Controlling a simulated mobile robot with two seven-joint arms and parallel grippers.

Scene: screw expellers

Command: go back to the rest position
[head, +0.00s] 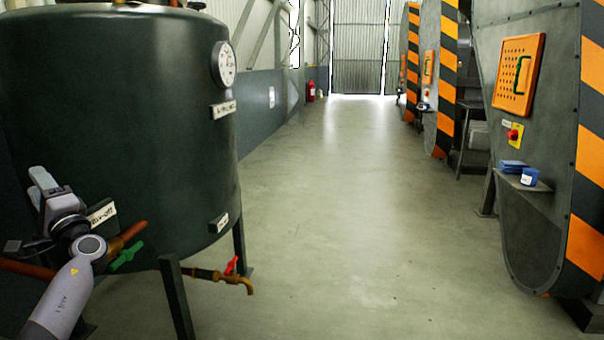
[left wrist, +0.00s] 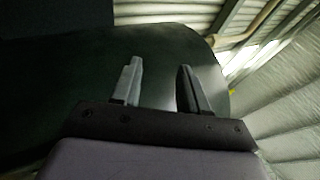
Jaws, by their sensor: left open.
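My left gripper (head: 42,183) is raised in front of the dark green tank (head: 120,110) at the left of the head view. In the left wrist view its two fingers (left wrist: 160,85) stand apart with nothing between them, and the tank's dark surface (left wrist: 70,85) is behind them. Whether the gripper touches the tank cannot be told. My right gripper is in neither view.
A green-handled valve (head: 127,257) sits by my left wrist, and a red-handled tap (head: 232,268) is low under the tank. The floor (head: 335,220) between is clear.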

